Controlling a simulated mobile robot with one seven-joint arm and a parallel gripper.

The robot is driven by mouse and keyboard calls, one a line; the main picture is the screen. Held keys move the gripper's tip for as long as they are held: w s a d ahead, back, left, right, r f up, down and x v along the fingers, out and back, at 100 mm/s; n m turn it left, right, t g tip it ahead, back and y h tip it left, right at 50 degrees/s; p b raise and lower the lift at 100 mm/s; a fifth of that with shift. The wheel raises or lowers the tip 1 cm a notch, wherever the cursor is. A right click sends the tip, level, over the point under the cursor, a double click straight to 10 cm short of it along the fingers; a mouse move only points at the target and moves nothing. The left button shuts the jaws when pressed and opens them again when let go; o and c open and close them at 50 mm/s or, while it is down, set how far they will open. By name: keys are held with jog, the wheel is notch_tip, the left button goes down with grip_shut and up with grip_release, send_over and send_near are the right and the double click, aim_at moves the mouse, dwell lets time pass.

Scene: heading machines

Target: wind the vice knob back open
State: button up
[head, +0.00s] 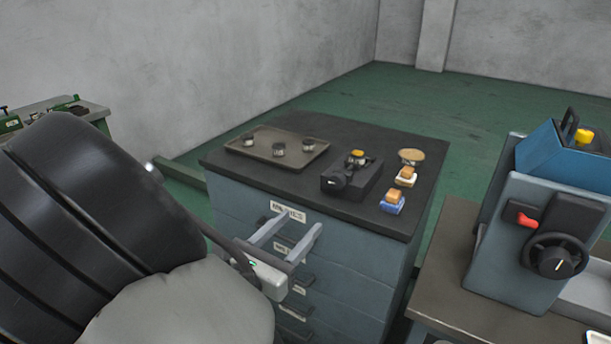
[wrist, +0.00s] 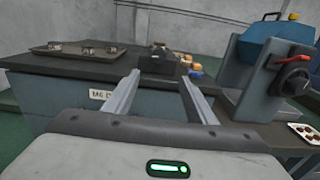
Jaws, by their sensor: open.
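A small dark vice (head: 351,180) stands on the black top of the drawer cabinet, and a yellow-topped piece (head: 358,154) shows at its upper side. The knob (head: 337,182) appears as a dark part on the vice's front left, too small to tell how far it is wound. The vice also shows in the wrist view (wrist: 158,60), beyond my fingers. My gripper (head: 297,227) is open and empty, in front of the cabinet's upper drawers and short of the vice. Its two grey fingers also show apart in the wrist view (wrist: 157,85).
A tray (head: 257,153) with several small round parts lies left of the vice. Small orange-topped blocks (head: 405,177) and a round tan piece (head: 411,155) lie to its right. A blue-grey machine (head: 528,230) with a red lever stands on the bench at right.

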aim_at(336, 183)
jog(key=b+x, duration=0.4)
jog(key=x, duration=1.3)
jog(key=shift+w, duration=0.2)
jog(key=c, duration=1)
jog(key=shift+c, duration=0.2)
jog(key=shift+r+n+p, duration=0.1)
jog(key=shift+n+p, duration=0.2)
jog(key=shift+p, duration=0.25)
